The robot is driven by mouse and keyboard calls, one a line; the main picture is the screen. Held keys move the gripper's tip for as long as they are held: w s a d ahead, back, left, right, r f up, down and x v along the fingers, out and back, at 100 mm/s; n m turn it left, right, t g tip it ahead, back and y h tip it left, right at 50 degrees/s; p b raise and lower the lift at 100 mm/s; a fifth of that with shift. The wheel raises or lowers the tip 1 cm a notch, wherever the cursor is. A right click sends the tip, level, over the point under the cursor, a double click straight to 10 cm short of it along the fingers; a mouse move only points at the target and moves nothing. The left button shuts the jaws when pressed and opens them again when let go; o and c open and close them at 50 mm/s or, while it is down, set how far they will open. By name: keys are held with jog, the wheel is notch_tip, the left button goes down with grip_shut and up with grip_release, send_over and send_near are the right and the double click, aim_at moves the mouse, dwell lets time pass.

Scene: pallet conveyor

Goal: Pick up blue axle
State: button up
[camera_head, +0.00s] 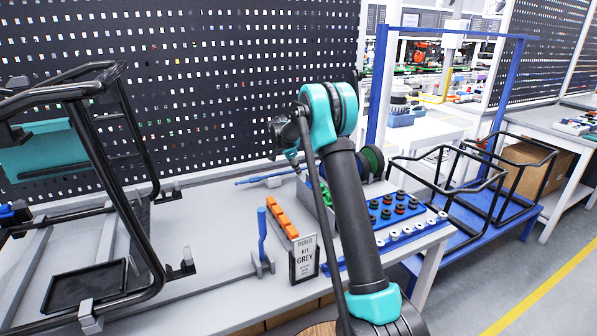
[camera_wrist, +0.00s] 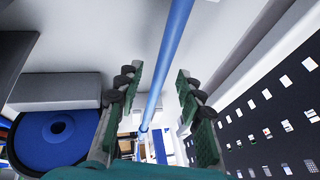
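The blue axle (camera_head: 258,179) is a thin blue rod lying near the back of the grey table in the head view, partly hidden at its right end by my arm. In the wrist view the blue axle (camera_wrist: 172,55) runs from the top edge down between my fingers. My gripper (camera_wrist: 159,76) is open, with one green-padded finger on each side of the rod and a visible gap to both. In the head view my gripper (camera_head: 291,157) is over the right end of the axle, small and partly hidden by my wrist.
A sign reading BUILD KIT GREY (camera_head: 304,260), a row of orange blocks (camera_head: 282,217) and an upright blue part (camera_head: 262,235) stand in front. A blue tray (camera_head: 408,222) holds several dark parts. A black frame (camera_head: 130,190) stands left. A perforated wall (camera_head: 220,80) rises behind.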

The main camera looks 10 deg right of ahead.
grip_shut()
jog(key=shift+r, duration=0.15)
dwell(0.5)
notch_tip(320, 180, up, 20)
dwell(0.5)
